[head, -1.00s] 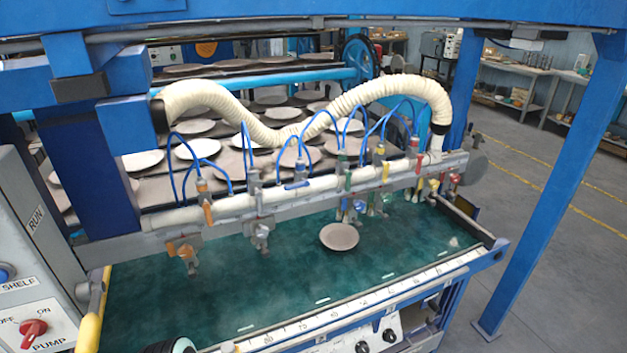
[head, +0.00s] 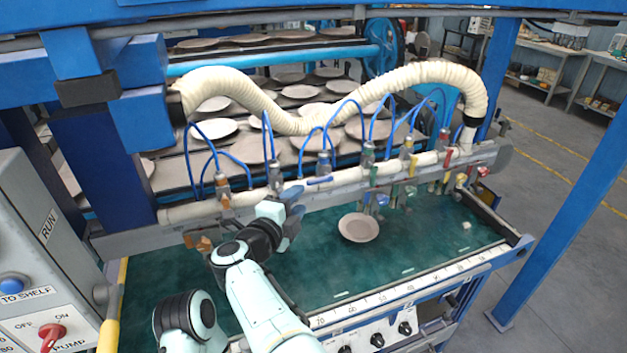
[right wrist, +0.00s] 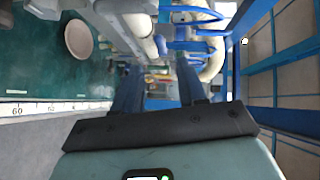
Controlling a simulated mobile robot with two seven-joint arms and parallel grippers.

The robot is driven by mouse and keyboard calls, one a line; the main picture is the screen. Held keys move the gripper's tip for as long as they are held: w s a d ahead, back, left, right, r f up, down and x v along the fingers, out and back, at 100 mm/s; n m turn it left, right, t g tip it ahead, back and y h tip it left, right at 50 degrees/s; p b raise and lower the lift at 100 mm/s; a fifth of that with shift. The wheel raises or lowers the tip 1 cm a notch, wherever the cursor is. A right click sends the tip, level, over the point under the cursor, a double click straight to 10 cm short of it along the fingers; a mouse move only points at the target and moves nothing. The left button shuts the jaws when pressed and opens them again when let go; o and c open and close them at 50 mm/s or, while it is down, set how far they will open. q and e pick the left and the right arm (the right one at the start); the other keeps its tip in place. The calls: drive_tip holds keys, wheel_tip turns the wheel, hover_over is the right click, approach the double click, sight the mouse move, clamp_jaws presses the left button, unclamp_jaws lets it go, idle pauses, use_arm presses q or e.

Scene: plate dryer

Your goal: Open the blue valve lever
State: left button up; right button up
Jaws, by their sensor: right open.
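The blue valve lever (head: 320,181) is a small flat blue handle lying along the pale manifold pipe (head: 342,174), below a blue hose fitting. My right gripper (head: 296,195) is just left of the lever in the head view, in front of the pipe, with its fingers pointing toward it. In the right wrist view the two dark blue fingers of my right gripper (right wrist: 160,88) are spread apart, with nothing held between them. Blue parts of the manifold (right wrist: 190,46) show beyond the fingertips; which one is the lever I cannot tell. My left gripper is not in view.
Other coloured valves hang along the pipe, including a red one (head: 447,159) and a yellow one (head: 412,165). A plate (head: 358,228) lies on the green bed (head: 420,240). A control box (head: 50,250) stands at the left, and a white corrugated hose (head: 235,85) arches above.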

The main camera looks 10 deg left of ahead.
sight(315, 183)
drive_tip(key=x, duration=0.2)
drive_tip(key=p+x, duration=0.1)
drive_tip(key=x, duration=0.2)
drive_tip(key=p+x, duration=0.1)
drive_tip(key=x, duration=0.2)
drive_tip(key=shift+w+r, duration=0.1)
drive_tip(key=shift+r, duration=0.2)
drive_tip(key=shift+w+f, duration=0.2)
drive_tip(key=shift+w, duration=0.25)
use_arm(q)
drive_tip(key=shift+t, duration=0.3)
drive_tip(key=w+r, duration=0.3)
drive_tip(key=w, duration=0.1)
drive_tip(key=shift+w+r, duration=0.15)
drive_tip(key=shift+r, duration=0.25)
use_arm(e)
drive_tip(key=shift+s+d+f, duration=0.1)
clamp_jaws()
